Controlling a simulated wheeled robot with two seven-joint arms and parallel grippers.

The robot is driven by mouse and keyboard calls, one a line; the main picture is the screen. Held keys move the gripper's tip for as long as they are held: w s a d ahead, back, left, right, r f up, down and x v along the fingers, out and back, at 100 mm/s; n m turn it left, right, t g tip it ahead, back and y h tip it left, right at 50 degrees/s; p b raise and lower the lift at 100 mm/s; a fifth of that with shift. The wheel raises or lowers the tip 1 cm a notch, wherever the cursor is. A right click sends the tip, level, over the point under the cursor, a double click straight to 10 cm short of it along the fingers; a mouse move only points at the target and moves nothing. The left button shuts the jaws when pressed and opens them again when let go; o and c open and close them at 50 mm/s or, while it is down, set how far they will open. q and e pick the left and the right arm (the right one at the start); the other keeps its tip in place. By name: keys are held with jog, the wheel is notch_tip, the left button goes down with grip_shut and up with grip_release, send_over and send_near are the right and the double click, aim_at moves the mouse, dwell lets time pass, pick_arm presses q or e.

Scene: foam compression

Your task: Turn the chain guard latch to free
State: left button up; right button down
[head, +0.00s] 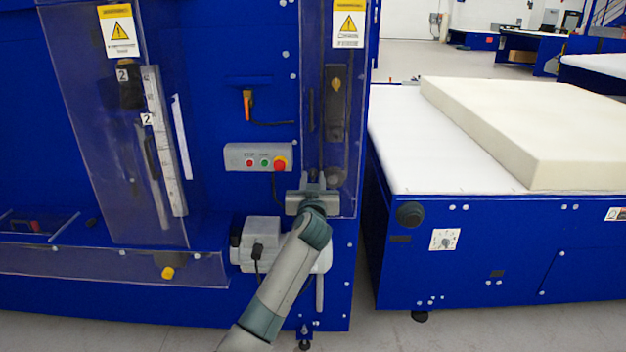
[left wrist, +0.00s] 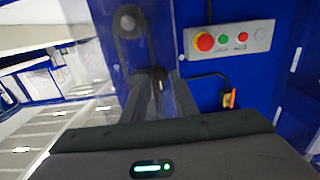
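The chain guard (head: 312,125) is a tall clear cover on the right end of the blue machine, with a warning label at its top and dark chain parts behind it. My left gripper (head: 313,182) is at the guard's lower end and hides part of it. In the left wrist view, the two fingers of my left gripper (left wrist: 162,82) stand apart, with a small dark piece (left wrist: 159,77) between or just beyond their tips. It may be the latch; I cannot tell whether the fingers touch it. My right gripper is not in view.
A button box (head: 258,157) with a red emergency stop sits just left of my gripper; it also shows in the left wrist view (left wrist: 229,38). A grey motor housing (head: 258,240) is below. A conveyor with a foam block (head: 540,130) stands at right, across a gap.

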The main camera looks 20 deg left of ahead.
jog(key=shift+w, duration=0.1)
pick_arm(q)
grip_shut()
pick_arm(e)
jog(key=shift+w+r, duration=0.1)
